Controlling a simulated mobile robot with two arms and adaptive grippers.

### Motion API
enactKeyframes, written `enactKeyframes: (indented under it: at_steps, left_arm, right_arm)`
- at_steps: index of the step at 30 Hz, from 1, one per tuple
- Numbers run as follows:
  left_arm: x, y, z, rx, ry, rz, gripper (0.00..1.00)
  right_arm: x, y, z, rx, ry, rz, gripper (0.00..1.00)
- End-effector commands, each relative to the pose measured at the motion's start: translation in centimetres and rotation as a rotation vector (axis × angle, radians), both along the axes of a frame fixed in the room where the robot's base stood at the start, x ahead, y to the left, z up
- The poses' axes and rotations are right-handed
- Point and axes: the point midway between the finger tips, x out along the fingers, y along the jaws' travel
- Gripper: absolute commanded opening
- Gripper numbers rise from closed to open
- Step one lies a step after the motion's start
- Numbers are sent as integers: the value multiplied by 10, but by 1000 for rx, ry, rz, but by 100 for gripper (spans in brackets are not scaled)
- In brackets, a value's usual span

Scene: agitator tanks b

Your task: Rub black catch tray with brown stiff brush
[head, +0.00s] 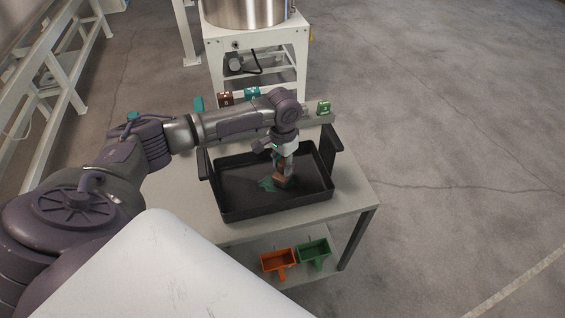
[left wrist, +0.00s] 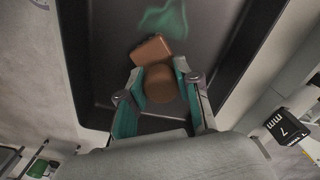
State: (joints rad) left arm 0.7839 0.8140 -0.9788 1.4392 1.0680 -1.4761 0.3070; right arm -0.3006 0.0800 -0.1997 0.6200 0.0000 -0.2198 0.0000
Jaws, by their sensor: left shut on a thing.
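The black catch tray (head: 238,207) lies on a grey table, with an upright black handle at its left and right ends. A teal-green smear shows on its floor, clearest in the left wrist view (left wrist: 165,20). My left gripper (head: 284,170) reaches down into the tray, and its teal fingers (left wrist: 160,92) are shut on the brown brush (left wrist: 152,50). The brush's block end (head: 283,182) is low in the tray, beside the smear. I cannot tell whether its bristles touch the tray floor. My right gripper is not in view.
The grey table (head: 359,197) has a lower shelf with an orange scoop (head: 278,260) and a green scoop (head: 314,251). Small brown, teal and green blocks stand along the table's back. A steel tank (head: 246,12) on a white stand is behind. Floor at right is clear.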

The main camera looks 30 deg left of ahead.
Motion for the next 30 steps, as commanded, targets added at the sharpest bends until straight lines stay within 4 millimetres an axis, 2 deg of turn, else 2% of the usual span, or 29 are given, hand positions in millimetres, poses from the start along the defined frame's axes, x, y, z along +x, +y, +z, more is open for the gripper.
enactKeyframes:
  at_steps: [12, 24, 30]
  left_arm:
    - [0, 0, -6, -1, -1, 1, 5]
    - [-25, 22, -2, 1, 2, 1, 5]
    - [-31, 27, -3, 0, 0, 0, 5]
  right_arm:
    - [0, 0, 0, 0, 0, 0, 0]
    - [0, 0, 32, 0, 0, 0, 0]
    - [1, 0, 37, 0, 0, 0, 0]
